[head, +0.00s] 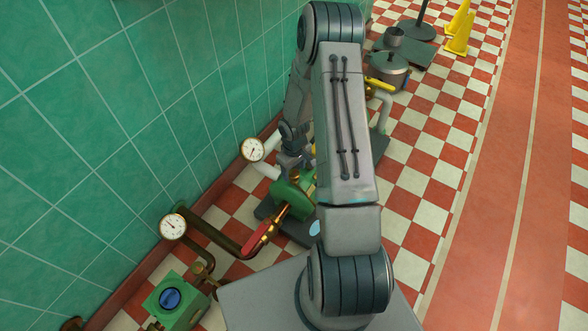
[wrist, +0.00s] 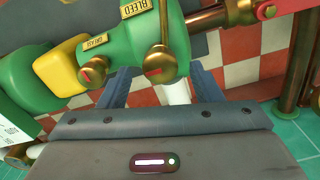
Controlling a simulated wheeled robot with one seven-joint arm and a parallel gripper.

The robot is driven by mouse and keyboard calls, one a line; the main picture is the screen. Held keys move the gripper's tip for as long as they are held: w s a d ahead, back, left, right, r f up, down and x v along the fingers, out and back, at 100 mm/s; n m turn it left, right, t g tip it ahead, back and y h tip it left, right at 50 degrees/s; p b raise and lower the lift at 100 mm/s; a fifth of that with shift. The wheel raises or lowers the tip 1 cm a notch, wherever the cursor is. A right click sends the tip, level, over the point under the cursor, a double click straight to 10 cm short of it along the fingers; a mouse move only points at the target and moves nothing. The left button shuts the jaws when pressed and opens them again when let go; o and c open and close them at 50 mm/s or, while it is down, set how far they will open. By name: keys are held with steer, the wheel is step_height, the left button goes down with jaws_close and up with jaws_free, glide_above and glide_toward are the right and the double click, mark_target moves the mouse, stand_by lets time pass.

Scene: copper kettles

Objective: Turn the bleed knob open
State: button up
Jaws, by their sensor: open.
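The green pump body (wrist: 120,42) fills the upper part of the wrist view, with a BLEED plate (wrist: 137,8) at the top. A brass knob with a red pointer mark (wrist: 160,66) sits below that plate; I take it as the bleed knob. A second brass knob with a red mark (wrist: 93,73) sits to its left, under a smaller plate. My gripper (wrist: 161,80) is open, its two fingers left and right of the bleed knob. I cannot tell if they touch it.
A red-handled lever (head: 262,236) and dark pipes lie in front of the pump. Two gauges (head: 172,226) (head: 252,150) stand by the green tiled wall. A green box with a blue cap (head: 170,299) is at lower left. A pot (head: 388,72) stands behind.

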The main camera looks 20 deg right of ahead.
mark_target(294, 173)
step_height(294, 173, up, 13)
steer(key=p, duration=0.4)
steer(key=shift+f, duration=0.15)
